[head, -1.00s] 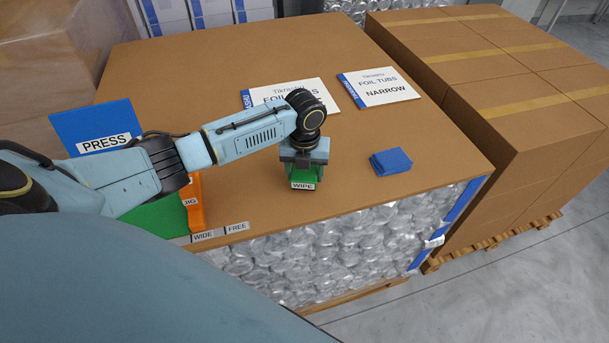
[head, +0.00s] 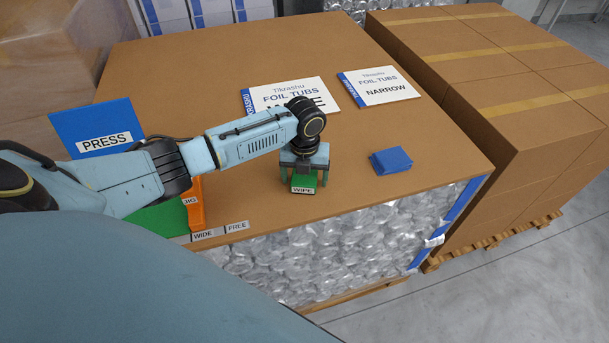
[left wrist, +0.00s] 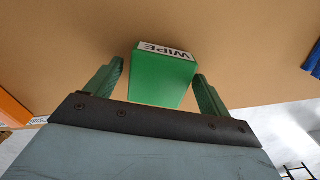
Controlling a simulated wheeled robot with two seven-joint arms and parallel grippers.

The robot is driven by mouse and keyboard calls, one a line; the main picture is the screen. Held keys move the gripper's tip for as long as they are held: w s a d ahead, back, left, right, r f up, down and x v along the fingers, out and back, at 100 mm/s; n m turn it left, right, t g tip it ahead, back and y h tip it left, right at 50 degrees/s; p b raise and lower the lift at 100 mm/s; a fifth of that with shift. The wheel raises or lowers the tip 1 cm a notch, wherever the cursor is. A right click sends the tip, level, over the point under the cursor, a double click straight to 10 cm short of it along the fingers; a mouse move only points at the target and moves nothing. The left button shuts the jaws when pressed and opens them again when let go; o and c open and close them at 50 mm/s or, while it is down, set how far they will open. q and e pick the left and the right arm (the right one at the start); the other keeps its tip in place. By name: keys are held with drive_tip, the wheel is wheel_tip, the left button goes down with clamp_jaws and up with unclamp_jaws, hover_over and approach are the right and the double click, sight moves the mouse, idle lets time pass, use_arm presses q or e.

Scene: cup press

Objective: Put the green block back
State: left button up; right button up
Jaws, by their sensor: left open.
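The green block (head: 304,182) has a white WIPE label and is near the front edge of the brown table top (head: 400,205). My left gripper (head: 304,176) is above and around it. In the left wrist view the block (left wrist: 160,82) lies between the two green fingers of the open gripper (left wrist: 160,85), with a gap visible on each side. My wrist hides part of the block's top in the head view. My right gripper is not in view.
A folded blue cloth (head: 391,160) lies to the right. WIDE and NARROW (head: 379,86) cards lie behind. A blue PRESS board (head: 92,122), an orange jig (head: 196,205) and WIDE and FREE labels (head: 236,226) are at left. The table's back is clear.

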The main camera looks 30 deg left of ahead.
use_arm(q)
wheel_tip(320, 180, up, 12)
drive_tip(key=shift+r, duration=0.15)
idle(0.4)
